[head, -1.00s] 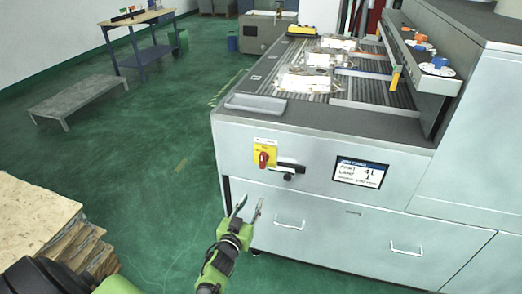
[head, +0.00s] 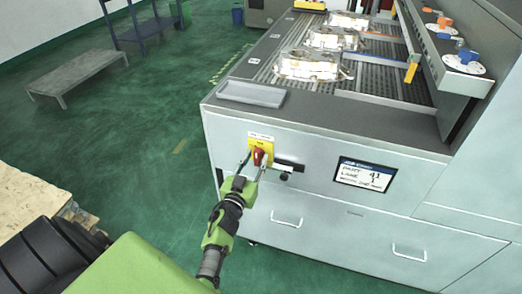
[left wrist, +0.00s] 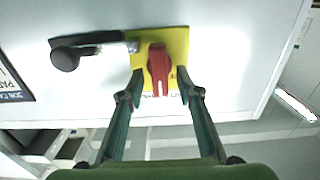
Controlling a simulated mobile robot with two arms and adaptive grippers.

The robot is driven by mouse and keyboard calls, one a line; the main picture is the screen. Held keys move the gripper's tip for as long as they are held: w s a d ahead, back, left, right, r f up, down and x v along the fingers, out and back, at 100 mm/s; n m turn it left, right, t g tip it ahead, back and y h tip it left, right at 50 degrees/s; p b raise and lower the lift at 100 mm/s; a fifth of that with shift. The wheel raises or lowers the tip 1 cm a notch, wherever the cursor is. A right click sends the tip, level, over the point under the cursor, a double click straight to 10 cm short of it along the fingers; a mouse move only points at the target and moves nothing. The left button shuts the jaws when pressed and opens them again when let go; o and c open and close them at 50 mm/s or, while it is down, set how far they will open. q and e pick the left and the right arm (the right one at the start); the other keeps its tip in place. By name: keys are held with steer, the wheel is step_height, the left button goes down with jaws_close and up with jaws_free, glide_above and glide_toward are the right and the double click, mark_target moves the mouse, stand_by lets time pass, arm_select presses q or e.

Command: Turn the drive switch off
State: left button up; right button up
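The drive switch is a red rotary handle (head: 258,156) on a yellow plate (head: 262,142) on the machine's front panel. In the left wrist view the red handle (left wrist: 159,68) sits in the middle of the yellow plate (left wrist: 178,43), its long axis running up and down the picture. My left gripper (head: 254,165) is open, with one finger on each side of the handle. In the left wrist view its fingertips (left wrist: 160,88) stand apart, and a gap shows between each finger and the handle. My right gripper is not in view.
A black lever (head: 288,166) sits just right of the switch; it also shows in the left wrist view (left wrist: 75,57). A screen (head: 364,174) is further right. Drawer handles (head: 286,219) are below. Castings (head: 312,66) lie on top. Stacked boards (head: 30,210) stand at lower left.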

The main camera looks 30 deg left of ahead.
arm_select(q)
steer(key=shift+w, duration=0.3)
steer(key=shift+r, duration=0.1)
steer(key=shift+c, duration=0.7)
jaws_close()
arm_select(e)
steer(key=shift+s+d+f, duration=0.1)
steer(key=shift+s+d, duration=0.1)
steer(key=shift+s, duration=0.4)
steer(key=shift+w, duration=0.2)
